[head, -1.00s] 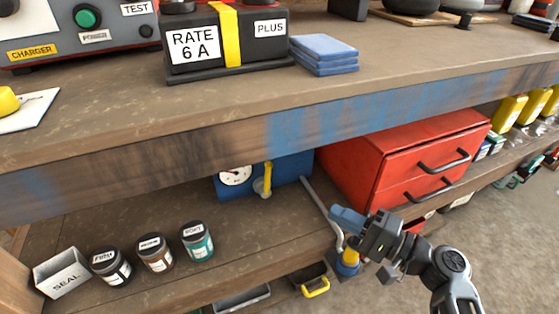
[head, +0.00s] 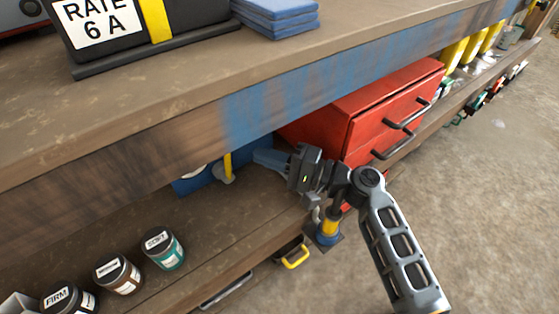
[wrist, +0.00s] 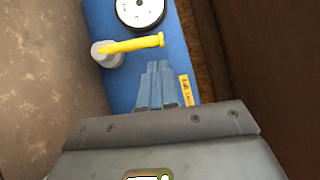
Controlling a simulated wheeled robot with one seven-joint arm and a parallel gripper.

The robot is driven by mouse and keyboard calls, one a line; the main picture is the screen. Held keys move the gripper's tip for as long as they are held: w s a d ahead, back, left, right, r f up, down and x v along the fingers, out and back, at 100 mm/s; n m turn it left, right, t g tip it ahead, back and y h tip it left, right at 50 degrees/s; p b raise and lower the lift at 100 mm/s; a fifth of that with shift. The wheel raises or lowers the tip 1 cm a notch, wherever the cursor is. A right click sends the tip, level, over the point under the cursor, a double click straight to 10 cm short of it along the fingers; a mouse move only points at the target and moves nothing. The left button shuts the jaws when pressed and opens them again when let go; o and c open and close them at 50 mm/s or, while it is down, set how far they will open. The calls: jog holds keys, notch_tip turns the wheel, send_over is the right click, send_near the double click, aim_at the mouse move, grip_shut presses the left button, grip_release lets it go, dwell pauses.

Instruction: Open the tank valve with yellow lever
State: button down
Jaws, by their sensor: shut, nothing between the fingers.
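The blue tank (head: 197,180) sits on the shelf under the bench top, partly hidden by the bench edge. Its yellow lever (head: 227,162) stands upright in the head view, on a grey valve hub (head: 228,179). In the wrist view the yellow lever (wrist: 135,44) runs across the picture from its hub, beside a round gauge (wrist: 140,10). My gripper (head: 258,157) is just right of the lever in the head view. In the wrist view my gripper's blue fingers (wrist: 157,68) are together and empty, pointing toward the lever's free end with a small visible gap.
A red drawer chest (head: 365,110) stands close on the right of my gripper. The bench edge (head: 240,115) hangs just above. Several jars, including a teal one (head: 163,248), stand at the shelf's front left.

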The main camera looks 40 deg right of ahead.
aim_at(226, 164)
jog(key=x, duration=0.4)
jog(key=shift+w+a+b, duration=0.2)
jog(key=shift+w+b, duration=0.1)
